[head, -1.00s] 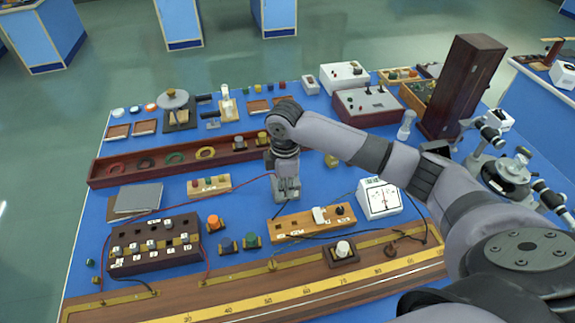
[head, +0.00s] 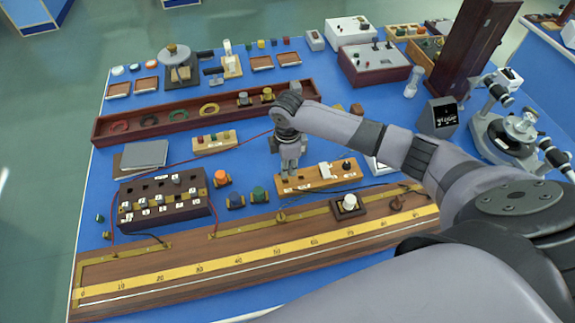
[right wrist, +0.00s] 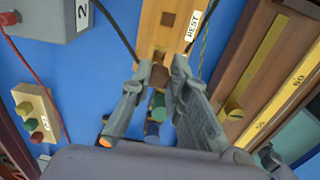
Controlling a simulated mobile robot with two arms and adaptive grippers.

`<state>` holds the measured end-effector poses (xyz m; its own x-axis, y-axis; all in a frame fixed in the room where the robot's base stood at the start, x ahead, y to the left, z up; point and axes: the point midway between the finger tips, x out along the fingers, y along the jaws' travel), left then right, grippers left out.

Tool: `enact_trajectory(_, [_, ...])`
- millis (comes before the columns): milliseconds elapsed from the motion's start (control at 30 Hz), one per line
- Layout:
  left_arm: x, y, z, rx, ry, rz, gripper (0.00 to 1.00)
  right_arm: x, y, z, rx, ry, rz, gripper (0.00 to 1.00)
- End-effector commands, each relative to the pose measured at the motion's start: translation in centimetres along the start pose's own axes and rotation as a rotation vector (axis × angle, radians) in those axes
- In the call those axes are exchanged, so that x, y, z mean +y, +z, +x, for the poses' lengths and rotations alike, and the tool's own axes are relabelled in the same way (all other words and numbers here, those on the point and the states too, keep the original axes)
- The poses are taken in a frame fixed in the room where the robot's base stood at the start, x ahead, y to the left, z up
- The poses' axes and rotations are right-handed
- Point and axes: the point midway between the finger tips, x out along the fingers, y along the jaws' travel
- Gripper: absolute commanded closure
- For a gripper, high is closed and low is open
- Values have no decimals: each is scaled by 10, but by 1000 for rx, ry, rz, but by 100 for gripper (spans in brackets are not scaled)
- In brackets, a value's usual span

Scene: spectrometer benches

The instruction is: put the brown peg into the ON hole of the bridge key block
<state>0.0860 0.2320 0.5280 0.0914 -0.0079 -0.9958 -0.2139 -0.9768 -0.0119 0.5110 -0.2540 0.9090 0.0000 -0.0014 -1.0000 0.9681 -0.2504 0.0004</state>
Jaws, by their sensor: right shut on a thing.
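The bridge key block (head: 318,180) is a light wooden block in the middle of the bench, with a white piece and a dark knob toward its right end. In the right wrist view the block (right wrist: 150,35) shows a dark square hole and a REST label; I cannot read an ON label. My right gripper (head: 289,174) is over the block's left end, pointing down. In the right wrist view my right gripper (right wrist: 160,72) is shut on the brown peg (right wrist: 158,77), at the block's end. I cannot tell whether the peg's lower end is in a hole. My left gripper is not in view.
Orange, blue and green plugs (head: 259,195) stand left of the block. A dark socket box (head: 164,209) is farther left. The long wooden scale board (head: 250,257) lies in front. A dark cable runs close to the block.

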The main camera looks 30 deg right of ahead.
Motion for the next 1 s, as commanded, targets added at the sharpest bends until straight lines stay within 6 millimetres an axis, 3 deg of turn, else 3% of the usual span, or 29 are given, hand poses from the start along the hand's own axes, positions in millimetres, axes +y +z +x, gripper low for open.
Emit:
enact_trajectory(367, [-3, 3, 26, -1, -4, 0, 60, 0, 0, 23, -1, 0, 0, 100])
enact_trajectory(700, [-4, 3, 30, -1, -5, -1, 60, 0, 0, 38, 0, -1, 1, 100])
enact_trajectory(1000, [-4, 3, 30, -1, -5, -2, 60, 0, 0, 40, 0, 0, 1, 100])
